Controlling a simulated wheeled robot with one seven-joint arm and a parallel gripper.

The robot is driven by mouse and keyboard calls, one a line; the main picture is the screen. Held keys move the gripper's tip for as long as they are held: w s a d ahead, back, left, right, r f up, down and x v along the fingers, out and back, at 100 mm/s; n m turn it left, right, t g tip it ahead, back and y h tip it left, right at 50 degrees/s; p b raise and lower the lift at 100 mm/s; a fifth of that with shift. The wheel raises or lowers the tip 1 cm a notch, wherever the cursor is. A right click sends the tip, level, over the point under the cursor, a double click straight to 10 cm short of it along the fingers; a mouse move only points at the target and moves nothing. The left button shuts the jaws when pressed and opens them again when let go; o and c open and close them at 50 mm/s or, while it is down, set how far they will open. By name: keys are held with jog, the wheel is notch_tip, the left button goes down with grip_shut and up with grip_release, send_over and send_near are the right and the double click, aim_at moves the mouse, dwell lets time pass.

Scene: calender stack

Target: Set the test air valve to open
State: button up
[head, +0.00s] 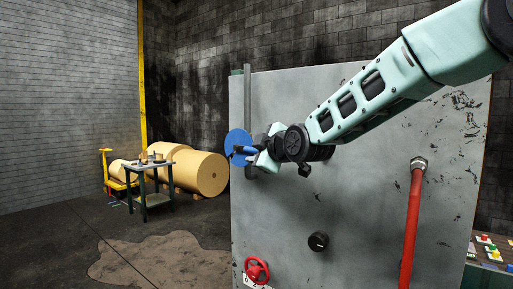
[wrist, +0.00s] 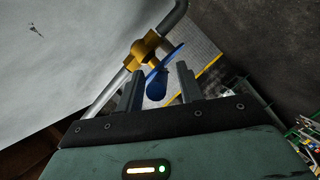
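The valve shows in the wrist view as a brass body (wrist: 148,48) on a grey pipe (wrist: 176,16), with a blue handle (wrist: 156,84) and a thin blue plate seen nearly edge-on. In the head view the blue disc (head: 237,139) sits at the left edge of the grey panel, by the vertical pipe (head: 247,92); the brass body is hidden there. My gripper (wrist: 160,85) is open, its two fingers on either side of the blue handle. A gap shows on the right side; contact on the left cannot be told.
Paper rolls (head: 203,174) and a small table (head: 148,166) stand at the back left. A button box (head: 489,252) is at right.

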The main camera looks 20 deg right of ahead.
grip_shut()
jog(key=shift+r, duration=0.15)
